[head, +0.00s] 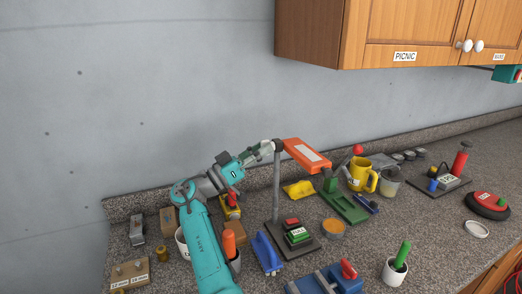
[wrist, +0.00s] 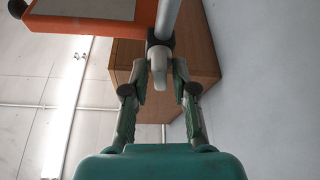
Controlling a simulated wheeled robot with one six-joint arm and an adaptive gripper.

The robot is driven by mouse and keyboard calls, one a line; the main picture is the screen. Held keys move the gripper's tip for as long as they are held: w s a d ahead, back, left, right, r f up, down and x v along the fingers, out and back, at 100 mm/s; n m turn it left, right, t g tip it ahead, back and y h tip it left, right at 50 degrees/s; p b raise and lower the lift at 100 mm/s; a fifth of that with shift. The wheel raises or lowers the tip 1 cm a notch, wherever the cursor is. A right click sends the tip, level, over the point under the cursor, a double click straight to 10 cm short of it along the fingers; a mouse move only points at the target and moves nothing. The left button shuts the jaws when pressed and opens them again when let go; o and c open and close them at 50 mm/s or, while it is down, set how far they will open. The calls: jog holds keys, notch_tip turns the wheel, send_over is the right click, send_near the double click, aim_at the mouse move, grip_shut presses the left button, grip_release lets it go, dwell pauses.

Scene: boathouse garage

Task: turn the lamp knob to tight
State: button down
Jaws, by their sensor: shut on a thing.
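The lamp has an orange head (head: 307,155) on a thin grey post (head: 277,188) that rises from a dark base. At the post's top is a dark joint, and the light grey lamp knob (wrist: 158,73) sticks out from it towards my gripper in the wrist view. My gripper (head: 265,148) reaches up from the left to this joint. In the wrist view my gripper (wrist: 160,77) has a fingertip on each side of the knob and is shut on it. The fingers largely hide the knob in the head view. Any marking for tight is not readable.
On the counter below are a blue clamp (head: 266,252), a yellow mug (head: 362,174), a green tool (head: 345,205) and a white cup with a green handle (head: 395,271). The wooden cabinet (head: 390,35) hangs at upper right. The wall behind is bare.

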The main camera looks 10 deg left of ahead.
jog(key=shift+m+g+h, duration=0.6)
jog(key=shift+m+g, duration=0.1)
jog(key=shift+m, duration=0.8)
jog(key=c, duration=1.2)
grip_release()
jog(key=shift+o, duration=0.2)
jog(key=shift+a, duration=0.1)
jog(key=v, duration=1.2)
